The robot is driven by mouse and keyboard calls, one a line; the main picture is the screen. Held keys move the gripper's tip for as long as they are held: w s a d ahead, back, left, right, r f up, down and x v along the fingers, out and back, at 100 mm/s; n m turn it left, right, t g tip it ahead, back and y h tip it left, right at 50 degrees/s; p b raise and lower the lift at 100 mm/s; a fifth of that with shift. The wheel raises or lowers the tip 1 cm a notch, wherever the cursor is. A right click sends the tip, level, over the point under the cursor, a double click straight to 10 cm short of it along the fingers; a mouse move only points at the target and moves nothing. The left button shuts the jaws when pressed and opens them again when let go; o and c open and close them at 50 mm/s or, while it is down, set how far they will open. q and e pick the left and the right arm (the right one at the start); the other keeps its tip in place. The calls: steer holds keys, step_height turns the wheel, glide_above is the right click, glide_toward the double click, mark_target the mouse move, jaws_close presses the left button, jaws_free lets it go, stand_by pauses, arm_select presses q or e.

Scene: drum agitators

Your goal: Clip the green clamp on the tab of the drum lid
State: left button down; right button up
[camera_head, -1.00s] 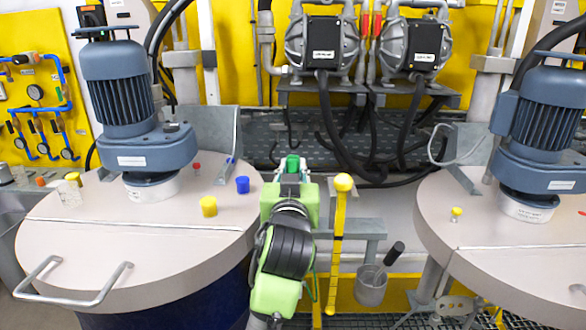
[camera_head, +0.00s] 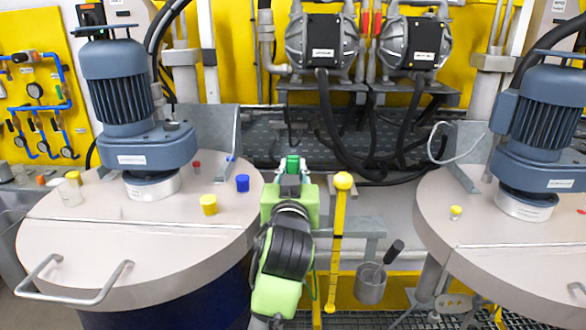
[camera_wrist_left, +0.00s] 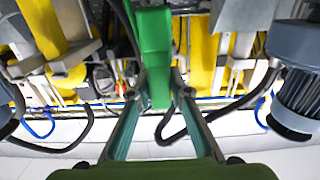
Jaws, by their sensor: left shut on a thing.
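My left gripper (camera_head: 291,172) is shut on the green clamp (camera_head: 293,163), with its fingers pointing away from me. The clamp also shows upright between the fingertips in the left wrist view (camera_wrist_left: 155,62). They are in the gap between the left drum lid (camera_head: 130,245) and the right drum lid (camera_head: 475,225), close to the left lid's right edge. The clamp appears apart from both lids. A grey metal plate stands at the back of each lid; I cannot tell which part is the tab. My right gripper is out of view.
Blue motors (camera_head: 120,90) stand on both lids. A blue cap (camera_head: 243,183) and a yellow cap (camera_head: 208,205) sit on the left lid. A yellow-topped post (camera_head: 341,190) and a grey cup (camera_head: 370,286) are right of my arm. Pumps (camera_head: 322,45) and black hoses hang behind.

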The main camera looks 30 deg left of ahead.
arm_select(q)
steer(key=shift+f+b, duration=0.6)
steer(key=shift+f, duration=0.2)
steer(key=shift+f, duration=0.4)
steer(key=shift+f+b, duration=0.65)
steer(key=shift+b, duration=0.05)
steer(key=c, duration=1.8)
jaws_free()
